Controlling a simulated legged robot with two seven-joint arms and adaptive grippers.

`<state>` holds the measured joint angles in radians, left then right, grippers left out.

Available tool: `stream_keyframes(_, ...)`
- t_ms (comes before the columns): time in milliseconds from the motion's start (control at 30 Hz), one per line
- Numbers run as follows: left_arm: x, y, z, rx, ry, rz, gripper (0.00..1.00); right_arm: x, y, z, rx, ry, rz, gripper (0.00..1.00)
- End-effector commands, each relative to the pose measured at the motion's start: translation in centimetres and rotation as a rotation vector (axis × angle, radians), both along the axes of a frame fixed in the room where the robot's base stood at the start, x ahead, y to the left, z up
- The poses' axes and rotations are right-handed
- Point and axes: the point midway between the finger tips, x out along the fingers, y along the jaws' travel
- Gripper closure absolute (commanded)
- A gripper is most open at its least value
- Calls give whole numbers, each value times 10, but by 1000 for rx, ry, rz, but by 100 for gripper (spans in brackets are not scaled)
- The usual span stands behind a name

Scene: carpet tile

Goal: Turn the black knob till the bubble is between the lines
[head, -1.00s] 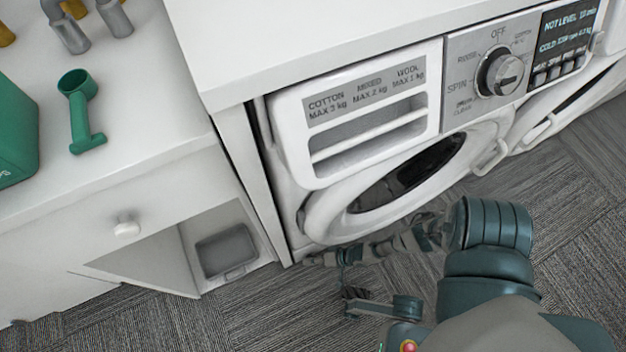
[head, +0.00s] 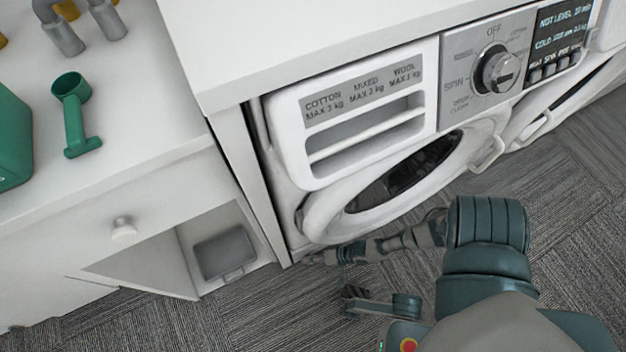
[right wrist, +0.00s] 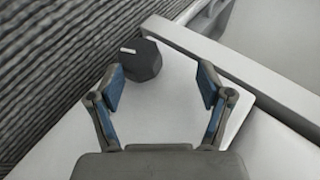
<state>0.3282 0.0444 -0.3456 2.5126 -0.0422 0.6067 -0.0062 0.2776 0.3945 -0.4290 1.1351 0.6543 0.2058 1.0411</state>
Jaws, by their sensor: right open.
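In the right wrist view, a black faceted knob (right wrist: 139,60) with a short white mark stands on a pale surface. My right gripper (right wrist: 160,72) is open, its two blue-padded fingers spread. The knob lies beyond the fingertips, nearer the left finger, and I see nothing held. In the head view, my right arm (head: 400,243) reaches low along the front of the white washing machine (head: 290,95). The black knob cannot be made out there. No bubble or lines show in either view. My left gripper is not in view.
The machine has a silver-faced dial (head: 499,70) and a display (head: 562,32) reading "NOT LEVEL". A white cabinet (head: 110,190) stands at left, with a green scoop (head: 76,112) and a green container (head: 12,130) on top. Grey carpet (head: 245,325) lies in front.

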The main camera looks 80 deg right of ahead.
Motion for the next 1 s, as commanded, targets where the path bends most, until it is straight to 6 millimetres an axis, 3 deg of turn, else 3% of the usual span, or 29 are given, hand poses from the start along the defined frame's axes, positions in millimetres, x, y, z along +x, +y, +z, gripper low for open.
stream_keyframes(100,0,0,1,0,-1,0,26,2,2,23,6,-10,0,26)
stream_keyframes(300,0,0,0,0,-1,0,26,2,2,51,5,-6,-1,26)
stream_keyframes(500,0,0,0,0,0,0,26,2,1,62,3,-4,1,26)
stream_keyframes(833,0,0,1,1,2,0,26,3,2,65,0,-5,4,27)
stream_keyframes(1000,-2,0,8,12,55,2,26,16,16,93,-66,-28,53,27)
